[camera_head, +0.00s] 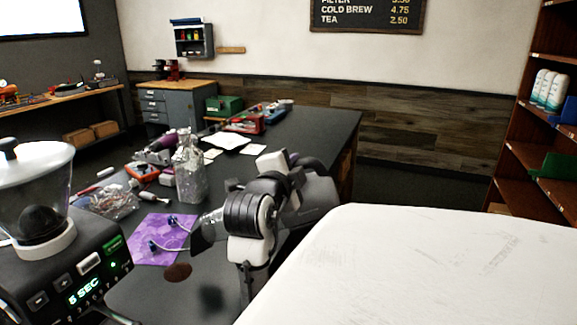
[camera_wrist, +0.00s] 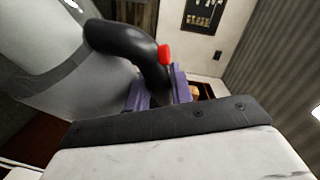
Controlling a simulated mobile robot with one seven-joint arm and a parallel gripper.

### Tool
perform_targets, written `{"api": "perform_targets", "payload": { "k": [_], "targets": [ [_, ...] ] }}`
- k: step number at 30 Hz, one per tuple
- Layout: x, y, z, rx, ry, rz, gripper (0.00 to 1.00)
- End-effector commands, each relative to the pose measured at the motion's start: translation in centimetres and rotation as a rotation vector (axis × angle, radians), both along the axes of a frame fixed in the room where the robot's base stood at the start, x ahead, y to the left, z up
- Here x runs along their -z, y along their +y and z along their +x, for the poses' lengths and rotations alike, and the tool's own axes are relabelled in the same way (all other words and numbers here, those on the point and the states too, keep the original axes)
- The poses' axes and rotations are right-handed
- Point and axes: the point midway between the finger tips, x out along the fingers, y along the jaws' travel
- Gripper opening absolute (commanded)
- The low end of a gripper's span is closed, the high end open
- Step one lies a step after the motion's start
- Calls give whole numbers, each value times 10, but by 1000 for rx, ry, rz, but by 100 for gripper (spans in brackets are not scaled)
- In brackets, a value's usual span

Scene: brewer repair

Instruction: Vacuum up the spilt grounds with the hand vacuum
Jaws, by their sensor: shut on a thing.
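The spilt grounds (camera_head: 178,272) form a small dark brown patch on the dark bench top, just below the purple mat. The hand vacuum has a grey body (camera_head: 320,196). A clear, dark-edged part, seemingly its nozzle (camera_head: 207,229), shows left of my wrist, above and right of the grounds in the picture. In the wrist view my gripper's purple fingers (camera_wrist: 160,93) are shut on the vacuum's black handle (camera_wrist: 122,42), close to a red button. My arm hides the middle of the vacuum in the head view. I cannot tell the nozzle's height above the bench.
The purple mat (camera_head: 152,238) holds small blue-ended parts with a wire. A glass bottle (camera_head: 190,168) stands behind it. A grinder (camera_head: 50,235) with a clear hopper stands at left. A bag of wires (camera_head: 112,202) and tools lie further back. The bench right of the grounds looks clear.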

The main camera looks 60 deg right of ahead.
Motion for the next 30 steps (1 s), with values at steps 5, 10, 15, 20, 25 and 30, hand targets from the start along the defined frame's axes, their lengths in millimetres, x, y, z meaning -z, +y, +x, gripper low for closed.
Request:
{"api": "perform_targets", "payload": {
  "k": [5, 10, 15, 20, 25, 30],
  "targets": [
    [11, 3, 4, -1, -4, -8, 0],
    [21, 5, 8, 0, -4, -7, 0],
    [32, 7, 12, 0, -4, -7, 0],
    [42, 9, 16, 0, -3, -7, 0],
    [52, 11, 19, 0, -4, -7, 0],
    [62, 13, 23, 0, -4, -7, 0]
  ]
}}
